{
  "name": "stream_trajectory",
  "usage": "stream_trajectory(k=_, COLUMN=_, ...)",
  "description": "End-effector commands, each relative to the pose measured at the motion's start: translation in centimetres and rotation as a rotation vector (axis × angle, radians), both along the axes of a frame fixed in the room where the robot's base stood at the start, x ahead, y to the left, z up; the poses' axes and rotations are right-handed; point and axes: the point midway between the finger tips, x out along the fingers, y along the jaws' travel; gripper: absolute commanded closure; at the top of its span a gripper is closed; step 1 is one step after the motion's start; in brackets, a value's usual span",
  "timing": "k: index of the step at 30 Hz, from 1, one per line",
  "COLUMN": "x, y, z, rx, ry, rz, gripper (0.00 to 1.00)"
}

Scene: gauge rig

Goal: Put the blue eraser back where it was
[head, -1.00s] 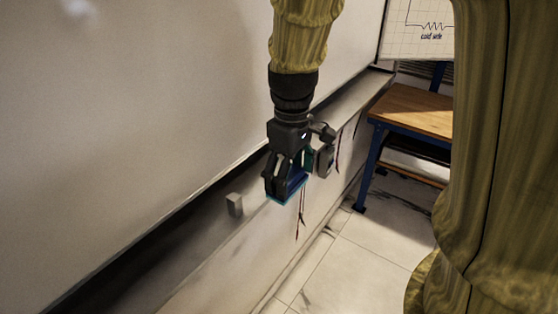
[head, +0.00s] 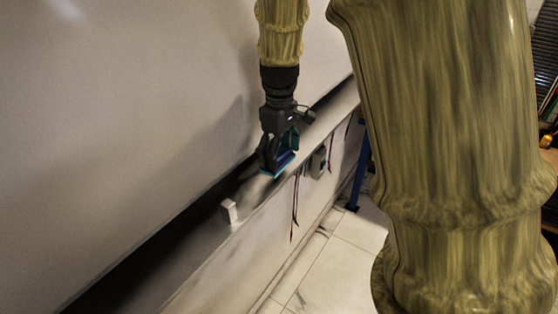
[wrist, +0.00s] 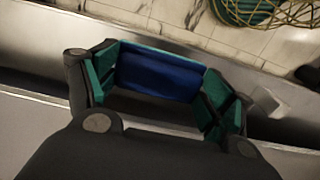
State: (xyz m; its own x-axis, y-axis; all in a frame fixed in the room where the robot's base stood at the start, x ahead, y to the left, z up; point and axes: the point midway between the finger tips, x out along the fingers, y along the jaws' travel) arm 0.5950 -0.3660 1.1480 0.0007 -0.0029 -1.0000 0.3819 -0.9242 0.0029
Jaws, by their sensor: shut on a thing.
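The blue eraser (head: 279,165) is between the fingers of my gripper (head: 275,160), which is shut on it. In the wrist view the eraser's blue face (wrist: 158,76) spans the gap between the teal-padded fingers (wrist: 160,90). In the head view the gripper points down over the whiteboard's narrow ledge (head: 195,258), close to its outer edge. I cannot tell whether the eraser touches the ledge.
A small pale block (head: 230,211) stands on the ledge, nearer the camera than the gripper; it also shows in the wrist view (wrist: 266,103). The whiteboard (head: 120,120) rises behind. A grey box (head: 317,162) and dark hanging leads (head: 295,205) are on the wall below.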

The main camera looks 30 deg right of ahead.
Motion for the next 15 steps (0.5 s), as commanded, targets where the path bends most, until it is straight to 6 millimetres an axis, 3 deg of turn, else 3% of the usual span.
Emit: stream_trajectory(k=15, x=0.0, y=0.0, z=-3.5, rx=0.000, ry=0.001, rz=0.000, gripper=0.41)
